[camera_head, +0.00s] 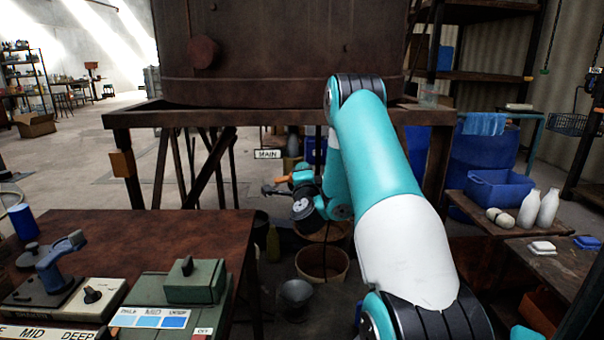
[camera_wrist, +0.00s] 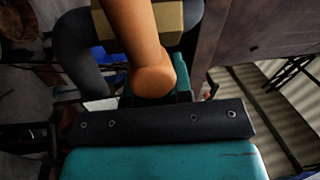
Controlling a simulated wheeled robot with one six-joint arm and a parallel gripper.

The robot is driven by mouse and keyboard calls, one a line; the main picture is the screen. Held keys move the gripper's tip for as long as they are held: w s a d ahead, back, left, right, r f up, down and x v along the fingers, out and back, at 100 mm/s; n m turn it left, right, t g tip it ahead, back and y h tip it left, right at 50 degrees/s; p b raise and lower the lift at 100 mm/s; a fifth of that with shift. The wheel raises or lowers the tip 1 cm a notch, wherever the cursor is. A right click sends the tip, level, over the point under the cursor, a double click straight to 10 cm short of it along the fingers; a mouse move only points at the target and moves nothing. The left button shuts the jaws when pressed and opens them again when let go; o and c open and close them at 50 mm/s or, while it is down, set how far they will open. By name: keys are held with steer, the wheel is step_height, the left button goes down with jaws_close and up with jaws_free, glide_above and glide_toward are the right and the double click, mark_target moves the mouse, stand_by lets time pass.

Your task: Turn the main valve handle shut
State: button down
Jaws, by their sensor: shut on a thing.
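The orange valve handle (camera_head: 281,179) shows below the tank, under a sign reading MAIN (camera_head: 267,154). My gripper (camera_head: 287,186) reaches it from the right and is shut on it. In the wrist view the handle (camera_wrist: 133,35) runs down from the top to its rounded end at my gripper (camera_wrist: 154,92). A brass-coloured valve body (camera_wrist: 172,18) sits behind the handle, by a thick dark pipe (camera_wrist: 84,52). My gripper's dark palm hides part of the grip, and the fingertips are small in the head view.
The rusty tank (camera_head: 270,50) stands on a brown frame (camera_head: 150,118) above my arm. A bench (camera_head: 150,235) with control boxes (camera_head: 195,281) is at the front left. Baskets (camera_head: 322,264) and a bucket (camera_head: 295,298) stand below. White bottles (camera_head: 529,208) and a blue bin (camera_head: 500,190) are at right.

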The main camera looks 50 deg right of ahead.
steer(key=shift+s+f+m+g, duration=0.1)
steer(key=shift+f+m+g, duration=0.2)
steer(key=shift+m, duration=0.9)
steer(key=c, duration=1)
jaws_free()
steer(key=shift+c, duration=0.2)
